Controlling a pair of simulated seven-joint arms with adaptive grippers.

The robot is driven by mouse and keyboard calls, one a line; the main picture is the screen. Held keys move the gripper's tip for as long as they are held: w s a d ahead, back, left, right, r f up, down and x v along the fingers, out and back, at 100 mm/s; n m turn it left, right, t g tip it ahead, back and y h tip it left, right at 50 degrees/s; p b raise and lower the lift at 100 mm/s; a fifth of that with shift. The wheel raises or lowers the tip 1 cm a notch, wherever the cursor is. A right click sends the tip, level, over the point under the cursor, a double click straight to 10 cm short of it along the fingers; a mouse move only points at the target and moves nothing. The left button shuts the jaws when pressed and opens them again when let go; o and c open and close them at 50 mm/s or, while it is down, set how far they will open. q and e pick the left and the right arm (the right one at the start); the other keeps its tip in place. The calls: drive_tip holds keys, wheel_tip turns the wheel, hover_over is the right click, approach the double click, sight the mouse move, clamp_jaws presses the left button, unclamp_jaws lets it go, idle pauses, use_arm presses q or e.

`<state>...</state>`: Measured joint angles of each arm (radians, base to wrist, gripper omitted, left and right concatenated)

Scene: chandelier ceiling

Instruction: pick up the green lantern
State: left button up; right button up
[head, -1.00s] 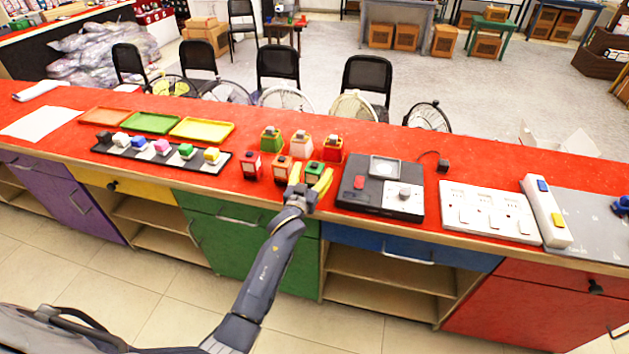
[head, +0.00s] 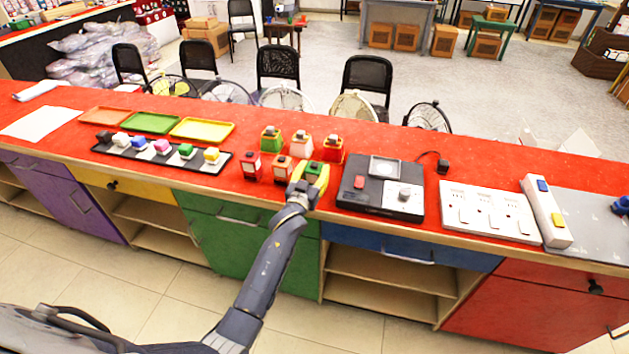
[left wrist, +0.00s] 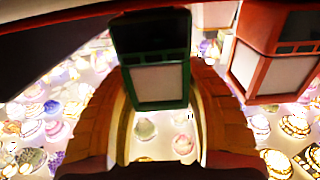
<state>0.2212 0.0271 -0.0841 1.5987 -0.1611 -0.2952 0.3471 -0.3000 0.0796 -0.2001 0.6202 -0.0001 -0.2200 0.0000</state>
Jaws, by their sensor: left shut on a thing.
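The green lantern (head: 314,169) stands in the front row of a small group of lanterns on the red counter. My left gripper (head: 309,184) has its yellow fingers shut on it, one on each side. In the left wrist view the green lantern (left wrist: 158,80), with a dark upper panel and a pale lower panel, sits between the fingers (left wrist: 160,110). Whether its base is clear of the counter cannot be told. A second green lantern (head: 271,139) stands in the back row. My right gripper is not in view.
Close by stand red lanterns (head: 332,149) (head: 252,166) and orange lanterns (head: 300,144) (head: 282,168). A black device (head: 350,199) is just to the right. A strip of coloured blocks (head: 125,153) and trays (head: 203,129) lie left. A white socket panel (head: 489,212) lies farther right.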

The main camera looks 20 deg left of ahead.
use_arm(q)
drive_tip(key=shift+r, duration=0.1)
clamp_jaws()
